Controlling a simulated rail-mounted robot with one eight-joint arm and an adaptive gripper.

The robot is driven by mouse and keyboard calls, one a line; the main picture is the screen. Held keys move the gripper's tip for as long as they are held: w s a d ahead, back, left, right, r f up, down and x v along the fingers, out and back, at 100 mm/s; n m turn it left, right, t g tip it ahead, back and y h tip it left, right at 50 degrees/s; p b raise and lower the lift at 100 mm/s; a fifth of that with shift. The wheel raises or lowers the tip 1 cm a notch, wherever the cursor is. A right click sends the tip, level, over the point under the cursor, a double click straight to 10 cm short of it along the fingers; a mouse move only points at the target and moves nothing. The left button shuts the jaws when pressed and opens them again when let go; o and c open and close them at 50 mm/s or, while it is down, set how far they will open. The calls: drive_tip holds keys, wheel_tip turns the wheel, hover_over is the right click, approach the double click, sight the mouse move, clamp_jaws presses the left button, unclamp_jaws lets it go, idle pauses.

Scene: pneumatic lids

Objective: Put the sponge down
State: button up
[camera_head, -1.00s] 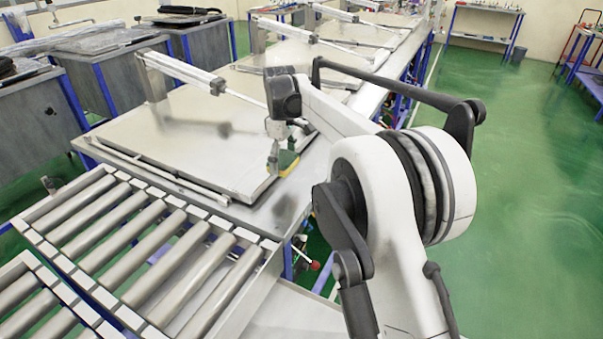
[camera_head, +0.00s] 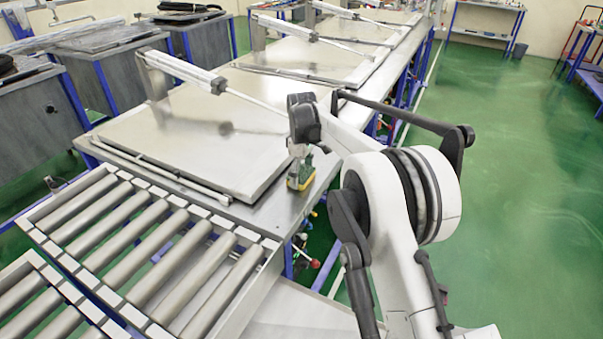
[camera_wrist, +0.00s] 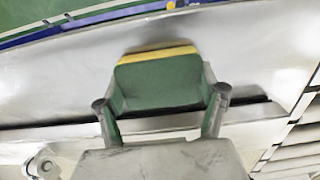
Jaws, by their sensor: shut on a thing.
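The sponge (camera_head: 300,178) is green and yellow. In the head view it hangs below my gripper (camera_head: 300,166), at the right edge of the steel table (camera_head: 272,215), just right of the large flat lid. In the wrist view the sponge (camera_wrist: 158,84) sits between the two fingers of my gripper (camera_wrist: 160,103), which are shut on its sides. Its yellow layer lies at the far edge. I cannot tell whether its underside touches the steel surface.
The steel lid (camera_head: 200,125) with a pneumatic cylinder (camera_head: 183,70) lies left of my gripper. A roller conveyor (camera_head: 150,240) stands in front. A narrow bare steel strip runs along the table's right edge, with green floor (camera_head: 520,180) beyond.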

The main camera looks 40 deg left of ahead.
drive_tip(key=o, duration=1.3)
drive_tip(key=shift+f, duration=0.1)
